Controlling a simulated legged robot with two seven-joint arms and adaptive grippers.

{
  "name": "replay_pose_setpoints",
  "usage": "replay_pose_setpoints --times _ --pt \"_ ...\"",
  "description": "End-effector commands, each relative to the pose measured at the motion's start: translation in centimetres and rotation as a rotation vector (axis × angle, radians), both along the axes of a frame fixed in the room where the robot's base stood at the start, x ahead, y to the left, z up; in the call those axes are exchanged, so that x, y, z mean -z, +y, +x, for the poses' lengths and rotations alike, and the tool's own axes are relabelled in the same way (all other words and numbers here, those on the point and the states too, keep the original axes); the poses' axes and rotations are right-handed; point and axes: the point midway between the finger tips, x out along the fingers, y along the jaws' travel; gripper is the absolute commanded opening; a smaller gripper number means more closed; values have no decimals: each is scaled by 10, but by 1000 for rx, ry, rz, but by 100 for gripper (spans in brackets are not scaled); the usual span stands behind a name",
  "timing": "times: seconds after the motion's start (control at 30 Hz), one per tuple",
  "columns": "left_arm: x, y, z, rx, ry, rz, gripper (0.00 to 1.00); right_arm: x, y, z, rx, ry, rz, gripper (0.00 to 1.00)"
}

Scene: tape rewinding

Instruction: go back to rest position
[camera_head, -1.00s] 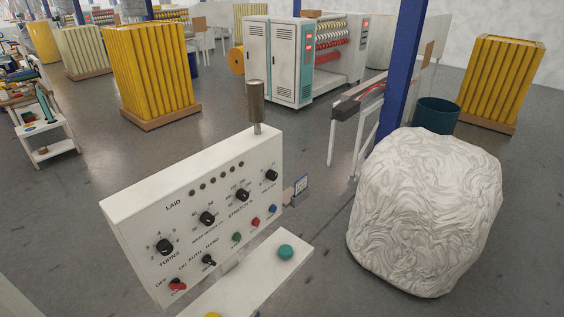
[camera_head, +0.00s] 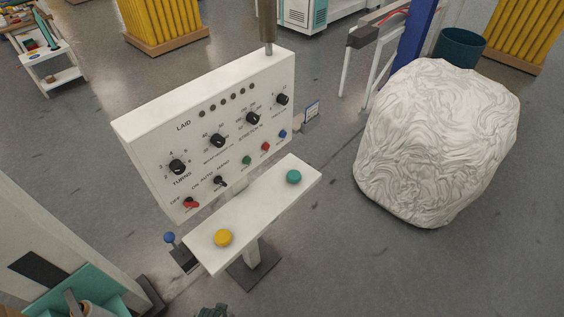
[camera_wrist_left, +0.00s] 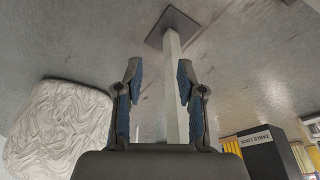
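My left gripper (camera_wrist_left: 158,95) shows in the left wrist view with its two blue-padded fingers apart and nothing between them. Beyond the fingers, a pale post (camera_wrist_left: 172,85) runs up to a dark square base plate (camera_wrist_left: 173,25) on the floor. In the head view, a small dark shape (camera_head: 212,311) shows at the bottom edge; too little of it is in view to tell what it is. My right gripper is not in view.
A white control panel (camera_head: 140,127) with knobs stands centre-left, above a shelf with yellow (camera_head: 223,238) and green (camera_head: 293,177) buttons. A large white wrapped bundle (camera_head: 435,145) sits at right. A grey machine with teal parts (camera_head: 95,290) is at lower left. Floor at lower right is clear.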

Motion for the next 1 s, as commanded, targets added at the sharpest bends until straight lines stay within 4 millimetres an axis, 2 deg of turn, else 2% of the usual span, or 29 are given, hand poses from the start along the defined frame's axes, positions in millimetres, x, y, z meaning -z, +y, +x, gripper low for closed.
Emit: replay_pose_setpoints --times 0.03,0.17,0.2,0.27,0.3,0.4,0.5,0.6,0.7,0.83,1.0 --pt "24 0 -3 2 16 1 39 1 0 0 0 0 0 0" --pt "96 1 -17 7 45 3 39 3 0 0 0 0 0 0" --pt "121 2 -25 9 56 4 39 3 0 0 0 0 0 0" --pt "159 4 -42 13 75 6 39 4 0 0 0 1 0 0" --pt "183 6 -55 16 86 7 39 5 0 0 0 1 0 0" --pt "235 12 -95 23 115 10 39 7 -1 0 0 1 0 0" --pt "272 19 -136 28 138 14 39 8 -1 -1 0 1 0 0" --pt "294 26 -171 32 154 17 39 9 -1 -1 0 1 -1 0" --pt "305 31 -195 36 164 19 39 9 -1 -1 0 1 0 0" --pt "309 34 -208 38 168 19 39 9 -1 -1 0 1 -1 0" --pt "310 34 -210 38 168 19 39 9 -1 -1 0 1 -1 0"
